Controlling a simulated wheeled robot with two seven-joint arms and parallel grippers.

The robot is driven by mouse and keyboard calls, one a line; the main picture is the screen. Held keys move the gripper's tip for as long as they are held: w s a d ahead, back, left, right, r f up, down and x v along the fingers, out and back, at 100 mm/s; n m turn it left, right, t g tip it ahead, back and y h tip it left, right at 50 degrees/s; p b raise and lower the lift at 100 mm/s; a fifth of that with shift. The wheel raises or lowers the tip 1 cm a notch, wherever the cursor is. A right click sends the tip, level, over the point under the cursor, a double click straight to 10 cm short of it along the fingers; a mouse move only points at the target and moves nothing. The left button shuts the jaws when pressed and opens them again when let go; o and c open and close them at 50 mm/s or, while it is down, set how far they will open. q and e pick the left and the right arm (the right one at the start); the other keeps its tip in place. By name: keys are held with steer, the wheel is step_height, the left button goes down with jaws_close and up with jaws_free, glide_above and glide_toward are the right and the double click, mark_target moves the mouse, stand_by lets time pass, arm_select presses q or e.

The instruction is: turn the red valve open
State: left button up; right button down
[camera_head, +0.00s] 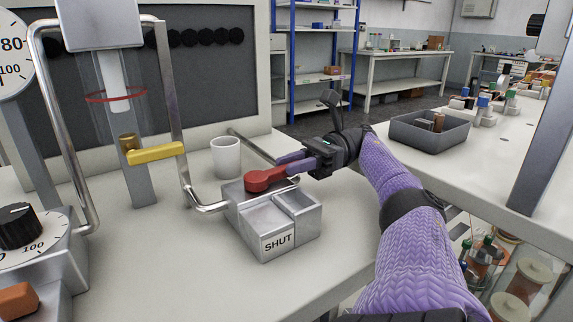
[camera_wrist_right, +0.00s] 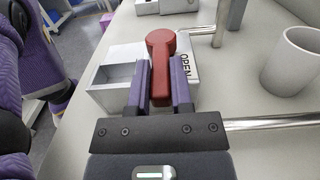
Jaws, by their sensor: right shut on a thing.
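The red valve handle (camera_head: 268,178) sits on top of a silver metal block (camera_head: 262,222) whose front plate reads SHUT. In the right wrist view the red handle (camera_wrist_right: 161,62) lies lengthwise between the purple fingers, and an OPEN label (camera_wrist_right: 184,66) shows beside it. My right gripper (camera_head: 289,168) comes in from the right and is shut on the handle; its fingers also show in the right wrist view (camera_wrist_right: 160,88). Metal pipes meet the block. My left gripper is not in view.
A white cup (camera_head: 226,157) stands just behind the block. A yellow lever (camera_head: 155,153) on a clear tube, a black-knob dial (camera_head: 18,228) and bent pipes stand at the left. A grey bin (camera_head: 430,132) is on the right bench. The table front of the block is clear.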

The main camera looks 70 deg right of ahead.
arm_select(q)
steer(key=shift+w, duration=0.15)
arm_select(e)
steer(key=c, duration=0.7)
jaws_free()
steer(key=shift+o, duration=0.9)
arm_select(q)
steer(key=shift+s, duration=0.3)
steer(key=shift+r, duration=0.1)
arm_select(e)
step_height(320, 180, up, 9)
steer(key=p, duration=0.5)
steer(key=shift+r, duration=0.5)
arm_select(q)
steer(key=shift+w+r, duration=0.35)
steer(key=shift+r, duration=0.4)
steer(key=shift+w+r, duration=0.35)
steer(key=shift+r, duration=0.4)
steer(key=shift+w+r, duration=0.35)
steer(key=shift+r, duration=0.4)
arm_select(e)
steer(key=shift+f, duration=0.1)
